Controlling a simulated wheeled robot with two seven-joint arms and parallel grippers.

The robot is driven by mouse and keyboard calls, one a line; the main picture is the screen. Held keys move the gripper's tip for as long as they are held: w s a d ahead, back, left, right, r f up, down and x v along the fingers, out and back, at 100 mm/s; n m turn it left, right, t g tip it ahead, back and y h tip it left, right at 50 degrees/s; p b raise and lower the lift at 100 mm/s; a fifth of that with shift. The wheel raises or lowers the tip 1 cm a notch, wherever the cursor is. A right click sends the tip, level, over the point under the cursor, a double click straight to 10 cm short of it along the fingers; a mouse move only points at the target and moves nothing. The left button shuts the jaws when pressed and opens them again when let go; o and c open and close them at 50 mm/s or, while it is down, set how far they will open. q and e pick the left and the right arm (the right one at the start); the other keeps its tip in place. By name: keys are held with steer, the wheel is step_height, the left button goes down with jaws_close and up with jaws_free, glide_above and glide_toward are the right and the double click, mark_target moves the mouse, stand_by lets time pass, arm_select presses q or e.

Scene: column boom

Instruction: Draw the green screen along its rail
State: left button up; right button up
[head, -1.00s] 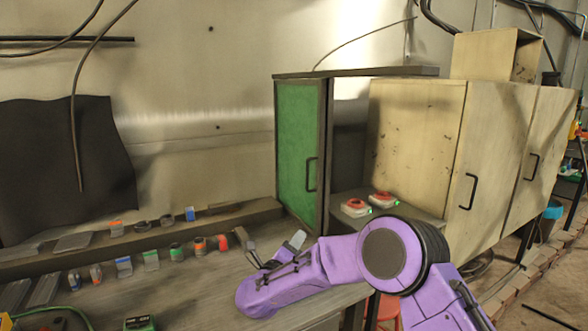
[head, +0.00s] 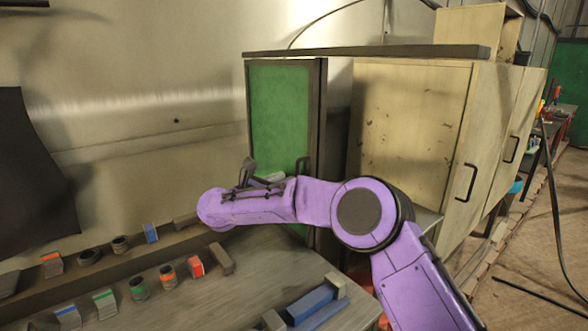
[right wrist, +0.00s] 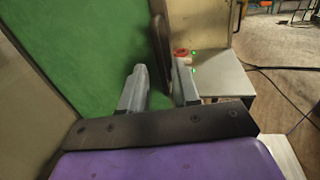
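The green screen (head: 279,108) is a green panel in a dark frame, under a dark top rail (head: 365,52). It covers the left part of the bay beside the pale cabinet. Its dark upright handle (right wrist: 160,52) is near its right edge; in the head view my right arm hides the handle's lower part. My right gripper (head: 262,176) is in front of the screen's lower part, left of the handle. In the right wrist view its two grey fingers (right wrist: 160,85) are apart, with the handle showing ahead, between and above their tips. Contact is not clear. My left gripper is out of view.
A pale cabinet (head: 410,125) with dark handles stands right of the screen. A low grey shelf (right wrist: 218,78) with red-topped items is beside it. Several small coloured blocks and a blue clamp-like tool (head: 312,303) lie on the bench (head: 235,300).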

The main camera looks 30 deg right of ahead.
mark_target(297, 174)
steer(key=p+x, duration=0.1)
steer(key=x, duration=0.2)
steer(key=p+x, duration=0.1)
steer(key=x, duration=0.2)
steer(key=shift+w+f, duration=0.1)
steer(key=shift+w, duration=0.15)
steer(key=shift+w+d+f, duration=0.2)
steer(key=shift+w+d, duration=0.05)
steer(key=shift+d, duration=0.05)
steer(key=shift+s+d, duration=0.1)
steer(key=shift+s+r, duration=0.25)
steer(key=shift+s, duration=0.15)
steer(key=shift+c, duration=0.6)
jaws_close()
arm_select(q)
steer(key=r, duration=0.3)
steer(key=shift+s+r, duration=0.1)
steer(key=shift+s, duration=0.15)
arm_select(e)
steer(key=shift+w+f, duration=0.1)
steer(key=shift+w, duration=0.05)
